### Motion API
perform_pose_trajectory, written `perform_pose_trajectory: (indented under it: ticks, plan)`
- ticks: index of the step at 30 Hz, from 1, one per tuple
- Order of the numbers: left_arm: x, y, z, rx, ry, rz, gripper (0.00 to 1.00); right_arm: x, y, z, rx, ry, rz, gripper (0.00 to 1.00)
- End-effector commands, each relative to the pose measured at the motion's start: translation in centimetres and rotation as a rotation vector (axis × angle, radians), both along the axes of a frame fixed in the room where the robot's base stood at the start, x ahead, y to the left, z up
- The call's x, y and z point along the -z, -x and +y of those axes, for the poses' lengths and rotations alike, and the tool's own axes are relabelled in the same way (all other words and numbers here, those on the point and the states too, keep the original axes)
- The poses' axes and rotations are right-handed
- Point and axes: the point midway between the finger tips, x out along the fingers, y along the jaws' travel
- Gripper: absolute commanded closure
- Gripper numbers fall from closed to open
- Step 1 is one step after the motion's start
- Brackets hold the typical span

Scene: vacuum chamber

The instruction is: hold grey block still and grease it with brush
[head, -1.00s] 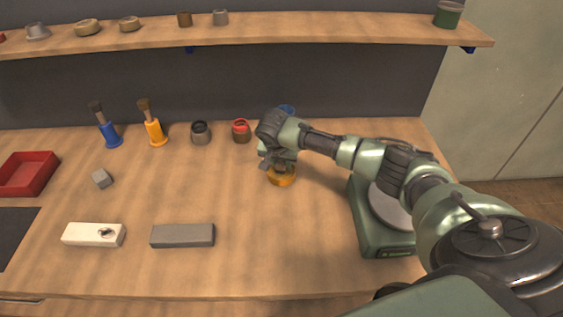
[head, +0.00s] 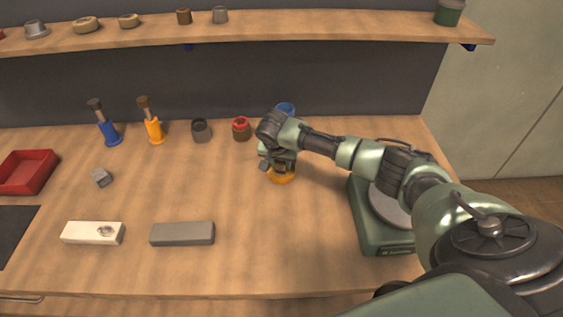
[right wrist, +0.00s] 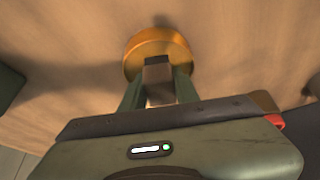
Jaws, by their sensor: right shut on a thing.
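A long grey block (head: 183,234) lies flat at the front middle of the table. A small grey cube-like block (head: 101,177) lies further back on the left. My right gripper (head: 279,168) points down, shut on the brown upright part (right wrist: 158,73) of a round orange thing (right wrist: 160,48). The orange thing also shows under the hand in the head view (head: 281,177). My left gripper is not in view.
A dark pot (head: 201,131), a red-rimmed pot (head: 241,129) and a blue one (head: 285,109) stand at the back. A green scale-like device (head: 378,232) is right. The table's middle is clear.

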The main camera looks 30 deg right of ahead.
Motion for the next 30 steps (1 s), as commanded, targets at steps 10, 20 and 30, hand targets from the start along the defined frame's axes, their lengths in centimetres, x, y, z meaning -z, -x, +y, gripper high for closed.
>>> perform_pose_trajectory:
  ticks: [10,20,30]
  plan:
    - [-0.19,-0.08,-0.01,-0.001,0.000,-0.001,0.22,-0.01,0.01,0.01,0.000,0.000,0.000,1.00]
    - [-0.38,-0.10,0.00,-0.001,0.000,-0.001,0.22,0.05,0.02,0.03,0.000,-0.001,0.001,1.00]
    - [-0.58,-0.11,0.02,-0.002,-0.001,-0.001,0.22,0.13,0.06,0.05,-0.001,-0.001,0.002,1.00]
